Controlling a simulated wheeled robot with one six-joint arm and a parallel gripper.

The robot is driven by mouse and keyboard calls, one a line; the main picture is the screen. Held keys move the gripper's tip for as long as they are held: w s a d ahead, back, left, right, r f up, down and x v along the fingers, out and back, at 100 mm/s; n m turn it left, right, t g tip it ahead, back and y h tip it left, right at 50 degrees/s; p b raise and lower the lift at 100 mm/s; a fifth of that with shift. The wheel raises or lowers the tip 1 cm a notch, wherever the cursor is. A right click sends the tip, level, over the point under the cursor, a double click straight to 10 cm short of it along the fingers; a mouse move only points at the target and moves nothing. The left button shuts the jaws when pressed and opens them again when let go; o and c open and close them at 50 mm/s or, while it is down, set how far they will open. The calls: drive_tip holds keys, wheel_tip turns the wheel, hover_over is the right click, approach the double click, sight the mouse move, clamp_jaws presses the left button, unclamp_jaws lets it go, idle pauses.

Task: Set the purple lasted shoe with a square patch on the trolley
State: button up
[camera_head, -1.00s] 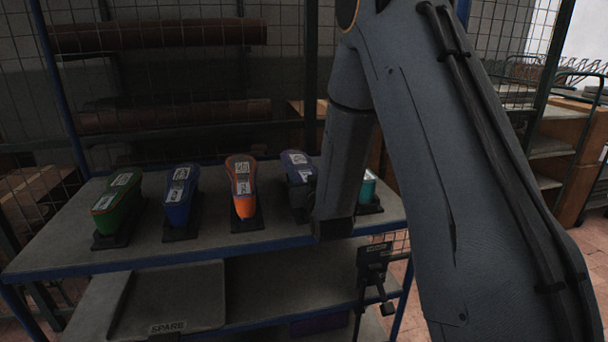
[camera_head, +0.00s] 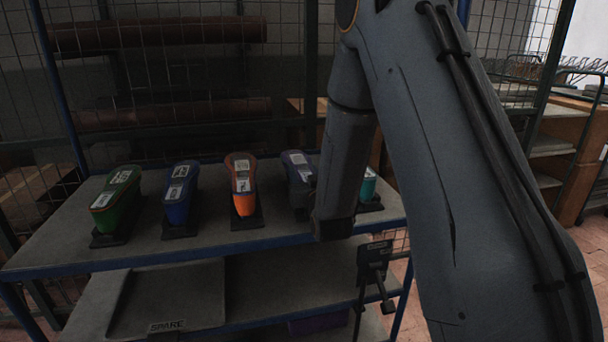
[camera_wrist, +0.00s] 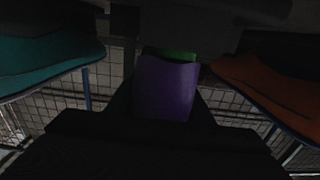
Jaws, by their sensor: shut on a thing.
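A purple shoe (camera_head: 297,169) stands on a dark base on the rack's upper shelf, partly hidden by my arm. It has pale labels; I cannot make out a square patch. In the wrist view the purple shoe (camera_wrist: 165,90) sits between the dark jaws of my gripper (camera_wrist: 165,118), with a bit of green behind it. My gripper is shut on it; in the head view the forearm mostly hides the jaws. I cannot pick out the trolley with certainty.
Green (camera_head: 117,201), blue (camera_head: 178,196) and orange (camera_head: 243,185) shoes stand to the left on the upper shelf (camera_head: 60,235). A teal one (camera_head: 369,187) stands close on the right. A tray marked SPARE (camera_head: 170,295) lies on the lower shelf. Wire mesh closes the back.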

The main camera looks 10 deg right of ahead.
drive_tip(key=shift+f, duration=0.2)
drive_tip(key=o, duration=1.7)
drive_tip(key=shift+c, duration=0.2)
drive_tip(key=shift+f, duration=0.1)
drive_tip(key=shift+s+b, duration=1.25)
drive_tip(key=shift+s, duration=2.65)
